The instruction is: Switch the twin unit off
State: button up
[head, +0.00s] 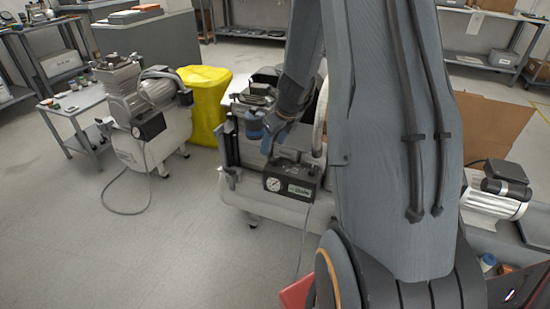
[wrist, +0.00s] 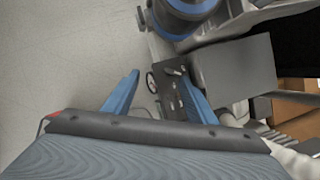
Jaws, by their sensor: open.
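A compressor with a white tank (head: 262,203) stands mid-picture in the head view, partly hidden by my arm; I take it for the twin unit. On its front is a black switch box (head: 292,182) with a round gauge and a small label. In the wrist view the box (wrist: 172,92) lies beyond and between my blue fingers, its gauge at the left and a small light-coloured lever or knob near its top. My gripper (head: 272,138) is open and empty, close above and behind the box in the head view. Its fingers (wrist: 158,92) are apart; contact with the box cannot be told.
A blue-banded cylinder (wrist: 188,12) is close by the box. Another compressor (head: 145,110) stands left, with a cable on the floor. A yellow cover (head: 204,100) is between them. Another motor unit (head: 495,190) and cardboard (head: 490,125) are right. The floor at front left is free.

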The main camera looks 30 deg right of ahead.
aim_at(275, 158)
jog(key=w+d+f+b, duration=0.1)
jog(key=f, duration=0.2)
jog(key=w+f+m+b, duration=0.1)
jog(key=f, duration=0.2)
jog(key=w+d+f+m+b, duration=0.1)
jog(key=f, duration=0.2)
jog(key=shift+w+d+b, duration=0.2)
jog(key=shift+d+b, duration=0.1)
jog(key=shift+d, duration=0.05)
jog(key=c, duration=1.1)
